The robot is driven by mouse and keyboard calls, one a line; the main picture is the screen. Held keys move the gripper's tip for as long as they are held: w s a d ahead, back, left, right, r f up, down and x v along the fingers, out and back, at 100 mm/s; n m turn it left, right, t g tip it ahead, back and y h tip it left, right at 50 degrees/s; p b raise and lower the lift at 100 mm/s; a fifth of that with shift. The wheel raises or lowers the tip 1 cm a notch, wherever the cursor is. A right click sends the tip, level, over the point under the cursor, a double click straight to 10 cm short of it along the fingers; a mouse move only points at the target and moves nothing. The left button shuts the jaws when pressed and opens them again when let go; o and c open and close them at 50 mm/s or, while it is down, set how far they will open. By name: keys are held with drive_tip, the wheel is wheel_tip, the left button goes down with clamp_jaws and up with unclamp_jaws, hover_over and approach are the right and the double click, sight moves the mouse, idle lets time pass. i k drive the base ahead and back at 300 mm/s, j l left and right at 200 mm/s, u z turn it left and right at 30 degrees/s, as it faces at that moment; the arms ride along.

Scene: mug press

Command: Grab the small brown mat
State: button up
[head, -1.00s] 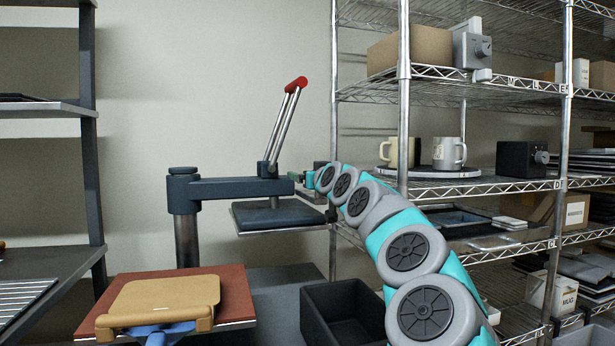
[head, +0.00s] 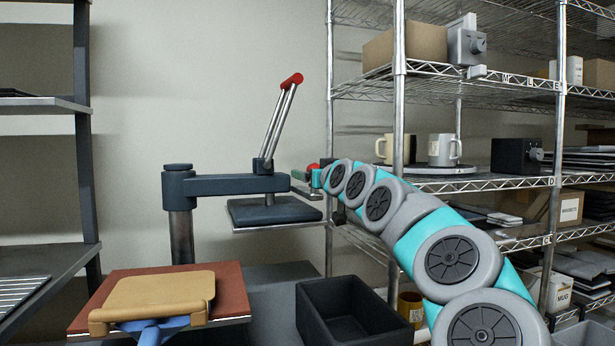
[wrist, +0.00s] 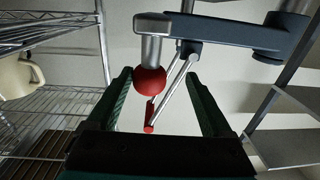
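A small tan-brown mat (head: 155,296) with rounded corners and a thick front edge lies on a reddish-brown board (head: 232,290) at the lower left of the head view. A blue piece (head: 153,330) shows under its front edge. My gripper (head: 305,182) is far from it, up and to the right, near the press. In the wrist view my gripper (wrist: 157,70) is open, its two dark green fingers apart. A red ball knob (wrist: 150,80) on a silver post shows between the fingers; whether they touch it I cannot tell. The mat is not in the wrist view.
A dark press (head: 225,185) with a red-tipped lever (head: 292,80) and flat plate (head: 275,211) stands behind the mat. An empty black bin (head: 345,312) is right of the board. Wire shelving (head: 480,182) with mugs and boxes stands at right, a dark shelf (head: 45,260) at left.

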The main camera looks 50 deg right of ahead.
sight(182, 293)
drive_tip(key=k+j, duration=0.75)
drive_tip(key=k, duration=0.15)
